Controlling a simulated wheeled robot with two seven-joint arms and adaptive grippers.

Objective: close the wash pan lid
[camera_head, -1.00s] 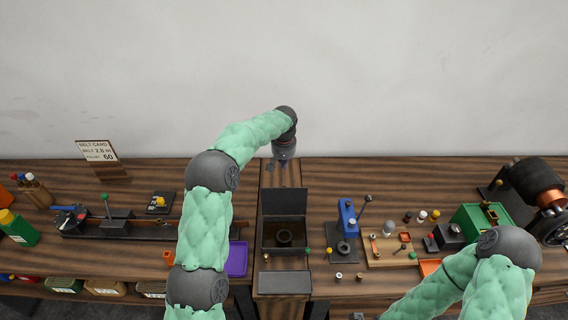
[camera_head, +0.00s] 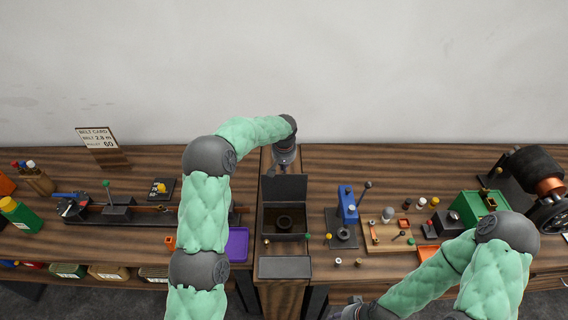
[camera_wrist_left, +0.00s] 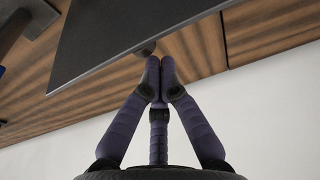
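The wash pan (camera_head: 300,224) is a dark open box on the bench's middle strip, with a dark ring-shaped thing inside. Its dark lid (camera_head: 285,187) stands up at the back edge, open. My left gripper (camera_head: 281,171) is just behind the lid, and its fingertips are partly hidden. In the left wrist view, my left gripper (camera_wrist_left: 160,68) has its fingers together with nothing seen between them. A dark panel, which looks like the lid (camera_wrist_left: 145,25), lies just beyond the tips, with a small dark knob near them. Contact is unclear. My right gripper (camera_head: 350,312) is partly cut off at the bottom edge.
A dark flat block (camera_head: 285,267) lies in front of the pan. A purple tray (camera_head: 237,245) is to its left. A blue lever press (camera_head: 347,204) and a wooden parts board (camera_head: 388,236) are to its right. The bench behind the lid is mostly clear.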

